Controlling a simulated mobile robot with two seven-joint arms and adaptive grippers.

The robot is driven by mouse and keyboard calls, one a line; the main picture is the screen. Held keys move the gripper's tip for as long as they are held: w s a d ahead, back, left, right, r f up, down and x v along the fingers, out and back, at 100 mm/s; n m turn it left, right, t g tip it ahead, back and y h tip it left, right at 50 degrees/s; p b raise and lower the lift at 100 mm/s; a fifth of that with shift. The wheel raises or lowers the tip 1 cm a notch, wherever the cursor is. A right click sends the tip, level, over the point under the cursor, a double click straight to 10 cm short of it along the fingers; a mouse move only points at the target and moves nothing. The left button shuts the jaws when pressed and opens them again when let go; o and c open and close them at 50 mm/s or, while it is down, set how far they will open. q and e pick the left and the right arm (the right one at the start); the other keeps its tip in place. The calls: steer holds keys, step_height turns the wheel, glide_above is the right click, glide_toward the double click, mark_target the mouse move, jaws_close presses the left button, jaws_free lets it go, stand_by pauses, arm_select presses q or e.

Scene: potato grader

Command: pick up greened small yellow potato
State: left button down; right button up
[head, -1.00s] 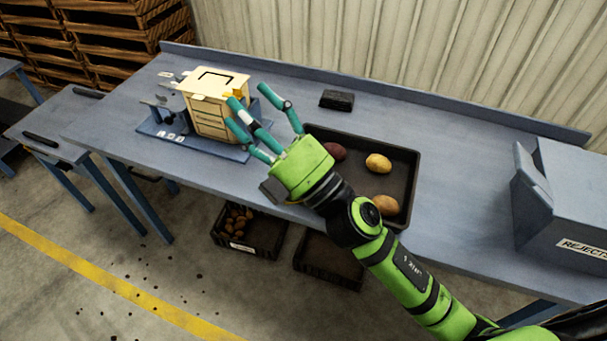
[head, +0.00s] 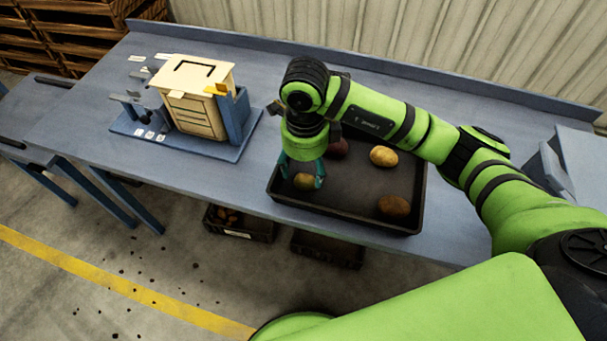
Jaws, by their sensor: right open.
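A small yellow potato with a greenish tint (head: 304,181) lies in the left front part of the black tray (head: 345,207). My right gripper (head: 303,180) points down over it, with teal fingers open on either side of the potato. I cannot tell whether the fingers touch it. A plain yellow potato (head: 383,156), a brown-yellow potato (head: 394,206) and a dark red potato (head: 337,148) lie in the same tray. The red one is partly hidden by my right arm. My left gripper is not in view.
A wooden box device on a blue base (head: 195,100) stands left of the tray. A blue-grey rejects bin (head: 570,165) is at the right, partly behind my arm. A crate of potatoes (head: 240,222) sits below the bench (head: 90,120).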

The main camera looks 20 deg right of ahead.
mark_target(305, 178)
steer(key=shift+f, duration=0.45)
step_height(305, 178, down, 4)
steer(key=shift+w+d+f+p, duration=0.15)
steer(key=shift+f+p, duration=0.1)
steer(key=shift+p, duration=0.85)
steer(key=shift+f, duration=0.2)
steer(key=c, duration=1.2)
